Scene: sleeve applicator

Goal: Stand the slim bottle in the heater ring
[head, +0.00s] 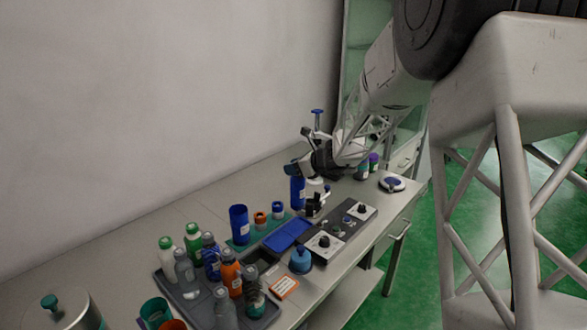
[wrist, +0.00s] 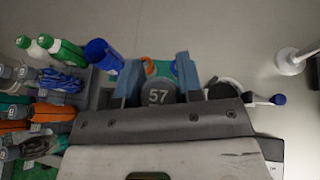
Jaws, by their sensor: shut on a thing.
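My gripper (head: 297,174) is above the far part of the bench, beside the control panel. It is shut on a slim blue bottle (head: 298,191), which hangs roughly upright below the fingers. In the wrist view the bottle's round grey top (wrist: 158,92), marked 57, lies between the two fingers. A small black-and-white fixture (head: 313,207) stands just right of the bottle. A pale ring shape (wrist: 222,88) shows right of the fingers in the wrist view. I cannot tell for certain which part is the heater ring, and the bottle's base is not clear.
A grey tray (head: 176,290) of several bottles stands at the front left. A blue open cylinder (head: 239,225), an orange ring (head: 260,218) and a blue ring (head: 278,209) stand nearby.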

